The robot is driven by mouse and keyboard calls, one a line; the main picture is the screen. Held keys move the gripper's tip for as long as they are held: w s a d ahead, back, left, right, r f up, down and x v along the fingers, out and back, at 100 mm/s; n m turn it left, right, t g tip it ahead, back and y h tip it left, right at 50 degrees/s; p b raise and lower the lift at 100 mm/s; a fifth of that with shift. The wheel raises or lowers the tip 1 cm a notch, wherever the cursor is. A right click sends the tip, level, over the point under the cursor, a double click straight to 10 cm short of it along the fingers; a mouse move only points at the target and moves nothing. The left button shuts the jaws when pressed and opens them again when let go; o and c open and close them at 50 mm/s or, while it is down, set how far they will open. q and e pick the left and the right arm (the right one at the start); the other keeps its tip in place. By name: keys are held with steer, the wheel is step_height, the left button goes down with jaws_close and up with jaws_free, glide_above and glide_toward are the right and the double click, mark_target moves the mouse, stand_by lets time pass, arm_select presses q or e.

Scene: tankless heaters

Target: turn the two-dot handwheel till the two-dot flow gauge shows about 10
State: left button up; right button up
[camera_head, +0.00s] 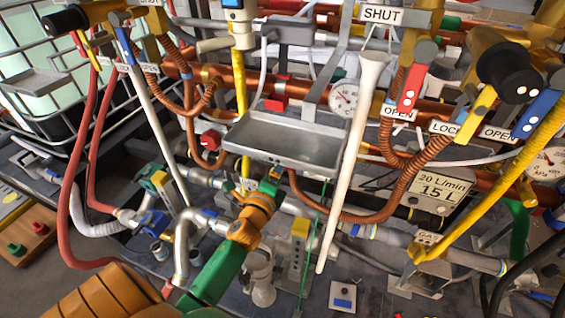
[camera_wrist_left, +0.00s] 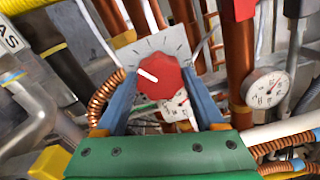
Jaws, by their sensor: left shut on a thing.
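In the left wrist view, a red lobed handwheel (camera_wrist_left: 160,76) with a white pointer mark sits between my two blue fingers. My left gripper (camera_wrist_left: 161,88) is shut on it from both sides. The pointer aims up and left, towards a grey scale plate (camera_wrist_left: 172,45) with dark tick marks. No dots are readable on the wheel. In the head view my left gripper (camera_head: 272,180) reaches in below the metal tray, and the wheel is hidden there. A round gauge (camera_wrist_left: 265,88) shows right of the wheel; its reading and dots are too small to tell. My right gripper is not in view.
A metal tray (camera_head: 290,139) hangs above my left gripper. A white dial (camera_head: 343,98) is behind it and another (camera_head: 545,163) at the right. A long pale lever (camera_head: 350,155), a green cord, pipes and hoses crowd the space around my arm.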

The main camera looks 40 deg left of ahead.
arm_select(q)
steer(key=shift+n+p, duration=1.3)
steer(key=shift+n, duration=3.5)
steer(key=o, duration=1.4)
steer(key=shift+c, duration=0.2)
steer(key=shift+s, duration=0.1)
steer(key=v, duration=0.7)
steer(key=shift+p, duration=0.4)
